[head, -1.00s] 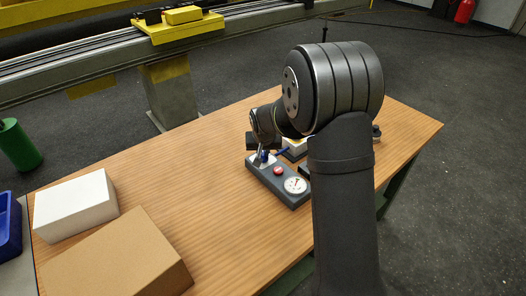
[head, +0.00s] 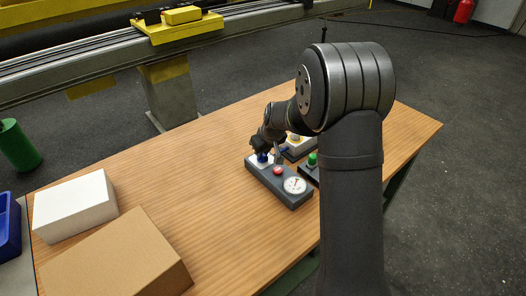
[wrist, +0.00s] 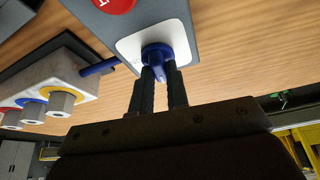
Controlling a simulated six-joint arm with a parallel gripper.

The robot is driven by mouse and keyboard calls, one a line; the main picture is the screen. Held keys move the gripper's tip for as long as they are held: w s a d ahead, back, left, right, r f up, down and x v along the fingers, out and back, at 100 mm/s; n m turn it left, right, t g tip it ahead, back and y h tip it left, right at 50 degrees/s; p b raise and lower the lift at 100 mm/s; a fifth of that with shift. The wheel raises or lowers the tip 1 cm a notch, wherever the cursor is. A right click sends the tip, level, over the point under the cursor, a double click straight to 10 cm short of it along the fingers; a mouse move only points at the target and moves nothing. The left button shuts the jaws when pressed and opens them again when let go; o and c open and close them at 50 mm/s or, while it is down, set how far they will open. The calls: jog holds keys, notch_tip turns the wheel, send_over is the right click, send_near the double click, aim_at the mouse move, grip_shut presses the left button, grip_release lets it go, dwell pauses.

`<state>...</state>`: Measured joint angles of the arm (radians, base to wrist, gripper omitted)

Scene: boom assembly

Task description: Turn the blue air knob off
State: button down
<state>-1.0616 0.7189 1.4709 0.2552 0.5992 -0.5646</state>
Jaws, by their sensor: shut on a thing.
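The blue air knob (head: 262,158) stands on the white plate at the far left end of a grey control box (head: 265,180). In the wrist view the knob (wrist: 158,53) shows at top centre, with its blue grip reaching between the two dark fingers. My gripper (wrist: 160,74) is shut on this grip from both sides. In the head view my gripper (head: 263,149) is over the knob and partly hides it.
A red button (head: 278,171) and a round gauge (head: 294,185) share the box. Close by are a green button (head: 312,159) and a block with hex fittings (wrist: 50,95) and a blue tube (wrist: 98,68). White (head: 75,206) and brown (head: 115,258) boxes stand left, with clear table between.

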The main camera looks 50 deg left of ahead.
jog(key=shift+n+g, duration=0.3)
jog(key=shift+n, duration=0.3)
jog(key=c, duration=1.4)
grip_release()
jog(key=v, duration=1.7)
jog(key=shift+r, duration=0.25)
jog(key=shift+w, duration=0.1)
jog(key=x, duration=1.7)
jog(key=shift+f, duration=0.25)
